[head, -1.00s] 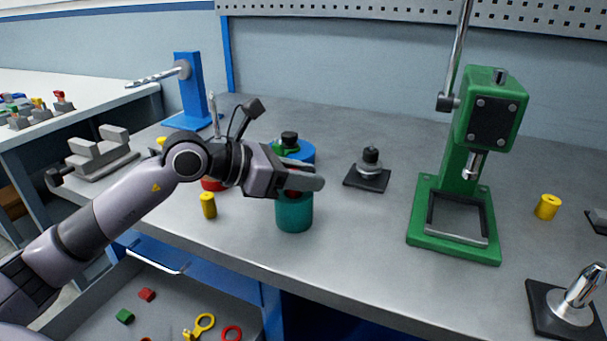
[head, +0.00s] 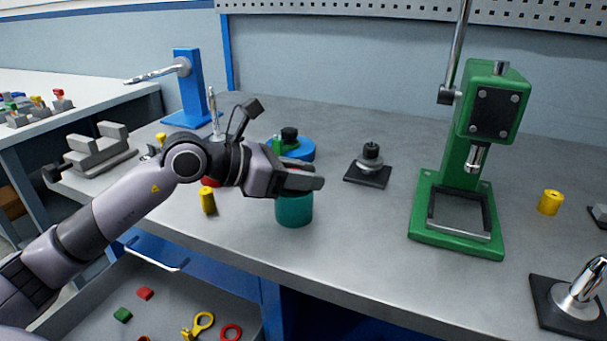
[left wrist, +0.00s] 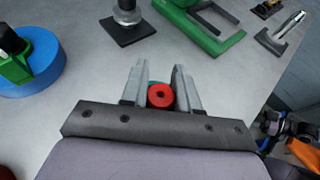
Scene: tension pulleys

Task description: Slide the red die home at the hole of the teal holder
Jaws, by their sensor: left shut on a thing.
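The teal holder (head: 294,210) is an upright cylinder on the bench, directly below my left gripper (head: 308,180) in the head view. My left gripper is shut on the red die (left wrist: 160,96), a small round piece with a dark hole in its middle, between the two grey fingers in the left wrist view. A sliver of the teal holder (left wrist: 154,86) shows just beyond the die there. The holder's hole is hidden by the die and fingers, so I cannot tell whether the die is in it.
A blue round base with a green part (head: 298,150) stands close behind the gripper. A yellow cylinder (head: 208,200) is left of the holder. A dark-based fixture (head: 368,170) and a green press (head: 465,215) stand to the right. An open drawer (head: 185,290) lies below.

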